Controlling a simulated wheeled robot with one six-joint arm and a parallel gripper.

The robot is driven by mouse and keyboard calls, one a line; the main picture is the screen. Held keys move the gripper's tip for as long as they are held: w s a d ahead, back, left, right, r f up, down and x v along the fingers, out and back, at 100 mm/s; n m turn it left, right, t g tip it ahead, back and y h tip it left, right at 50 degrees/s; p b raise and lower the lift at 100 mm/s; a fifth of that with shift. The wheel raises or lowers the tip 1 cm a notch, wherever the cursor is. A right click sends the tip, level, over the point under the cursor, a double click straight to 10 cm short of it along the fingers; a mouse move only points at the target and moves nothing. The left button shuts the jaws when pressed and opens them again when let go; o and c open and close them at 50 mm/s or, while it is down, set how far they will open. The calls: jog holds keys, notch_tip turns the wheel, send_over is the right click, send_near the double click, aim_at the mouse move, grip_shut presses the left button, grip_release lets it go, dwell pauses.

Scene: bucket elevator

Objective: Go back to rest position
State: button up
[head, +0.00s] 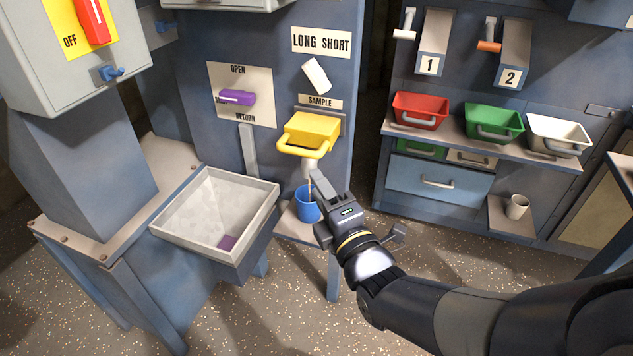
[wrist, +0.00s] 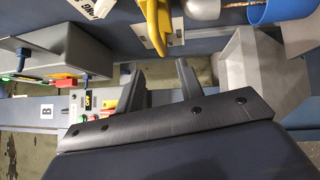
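My gripper (head: 322,187) is in the middle of the head view, in front of the grey-blue machine panel and just right of a blue cup (head: 307,205). In the wrist view its two dark fingers (wrist: 161,78) stand apart with nothing between them. The cup stands on a small shelf below a yellow sample drawer (head: 311,128), and it also shows at the top of the wrist view (wrist: 284,11). From the head view I cannot tell whether the gripper touches the cup.
A pale tray (head: 205,205) with a small purple piece stands left of the cup. Red (head: 420,108), green (head: 493,122) and white (head: 559,134) bins sit on the right shelf. A small cup (head: 517,206) stands below them. Open speckled floor lies in front.

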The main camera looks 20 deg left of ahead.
aim_at(297, 150)
dwell(0.4)
jog(key=x, duration=1)
jog(key=shift+w+a+b, duration=0.2)
jog(key=shift+w+b, duration=0.05)
jog(key=shift+b, duration=0.15)
jog(key=shift+w+a+r, duration=0.1)
jog(key=shift+w+r, duration=0.1)
jog(key=shift+w, duration=0.15)
jog(key=shift+w+f+p, duration=0.1)
jog(key=shift+w+p, duration=0.2)
jog(key=shift+p, duration=0.1)
